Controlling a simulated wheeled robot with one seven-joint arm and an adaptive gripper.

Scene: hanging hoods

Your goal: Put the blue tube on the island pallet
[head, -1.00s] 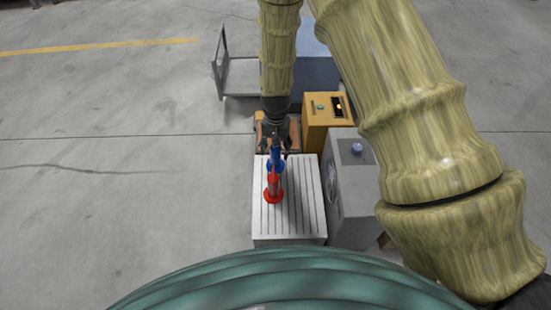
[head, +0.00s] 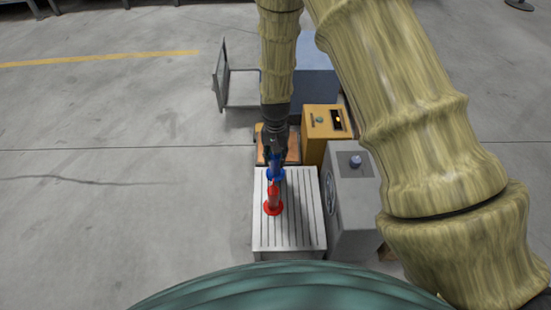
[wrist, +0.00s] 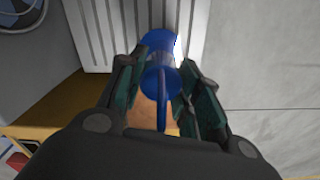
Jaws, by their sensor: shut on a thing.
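The blue tube (head: 276,172) is between the fingers of my gripper (head: 275,152), at the far edge of a white slatted platform (head: 300,232). In the wrist view the two fingers (wrist: 158,75) press on both sides of the blue tube (wrist: 160,58), which has a wide flange and a thin stem. I cannot tell whether the tube touches the platform. A red tube (head: 272,198) with a round base stands on the platform just in front of the blue one. I cannot tell which surface is the island pallet.
An orange-brown low surface (head: 291,152) lies just behind the platform. A yellow box (head: 315,122) and a grey box (head: 352,190) with a blue knob stand to its right. A grey framed cart (head: 242,90) is behind. The concrete floor at left is clear.

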